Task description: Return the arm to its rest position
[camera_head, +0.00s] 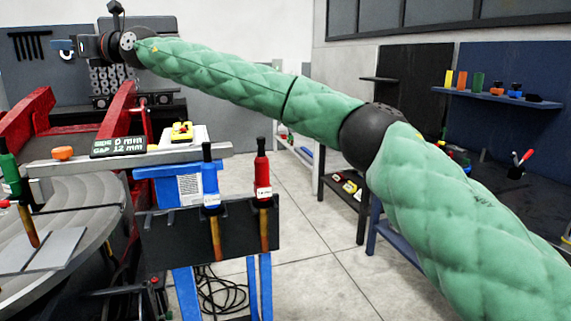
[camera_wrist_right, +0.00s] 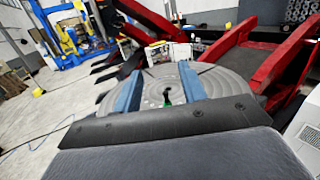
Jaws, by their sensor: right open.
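My right arm, in a quilted green sleeve, reaches from the lower right to the upper left in the head view. Its gripper (camera_head: 63,49) is raised above and behind the red frame of the positioner (camera_head: 28,118). In the right wrist view the two blue fingers of the right gripper (camera_wrist_right: 160,88) stand apart with nothing held between them. Beyond them lies the round grey turntable (camera_wrist_right: 158,84), which also shows at the lower left of the head view (camera_head: 90,213). My left gripper is in neither view.
A dark rack (camera_head: 165,235) holds a blue-handled tool (camera_head: 207,165) and a red-handled tool (camera_head: 262,172). A small display (camera_head: 118,147) sits on a grey bar. A dark blue shelf (camera_head: 500,98) stands at the right. Open floor (camera_head: 310,250) lies between.

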